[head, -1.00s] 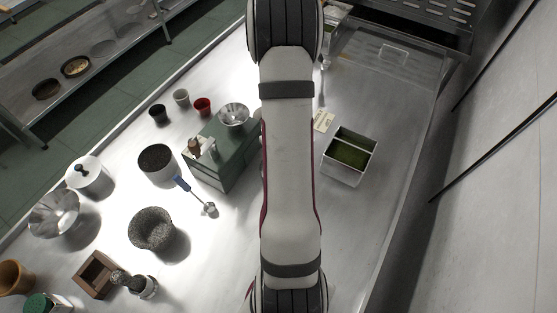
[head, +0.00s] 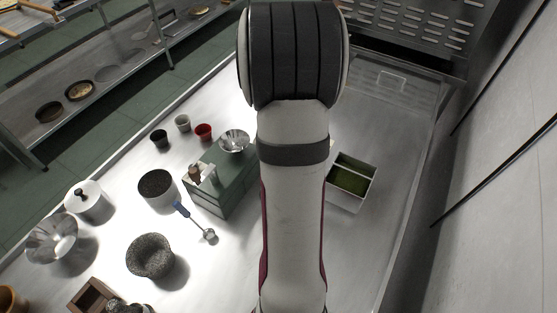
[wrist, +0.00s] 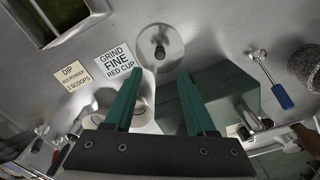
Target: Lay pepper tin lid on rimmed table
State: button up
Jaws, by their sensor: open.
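In the wrist view, a round, shiny metal lid (wrist: 158,44) with a dark central knob appears to lie flat on the rimmed steel table (wrist: 215,25); the table also shows in the head view (head: 395,150). My gripper (wrist: 158,74) is open, its two green fingers spread apart, with the lid beyond their tips and nothing between them. A pale round vessel (wrist: 150,118) shows partly behind the fingers; I cannot tell whether it is the pepper tin. In the head view my arm hides the gripper and the lid.
Two printed cards, one reading GRIND FINE RED CUP (wrist: 114,59), lie beside the lid. A divided metal container (head: 350,181) stands right of my arm. A green box (head: 222,185), a blue-handled scoop (head: 195,220) and a stone mortar (head: 150,256) are left.

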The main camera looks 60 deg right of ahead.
jog(key=w+a+r, duration=0.4)
jog(key=a+r, duration=0.2)
jog(key=a, duration=0.5)
jog(key=s+a+r, duration=0.2)
jog(key=a, duration=0.6)
jog(key=s+a+r+y, duration=0.1)
jog(key=s+a, duration=0.1)
jog(key=a, duration=0.6)
jog(key=shift+r+n, duration=0.3)
jog(key=shift+r, duration=0.1)
jog(key=shift+o, duration=0.2)
jog(key=s+a, duration=0.5)
jog(key=a, duration=0.1)
jog(key=shift+s+y, duration=0.4)
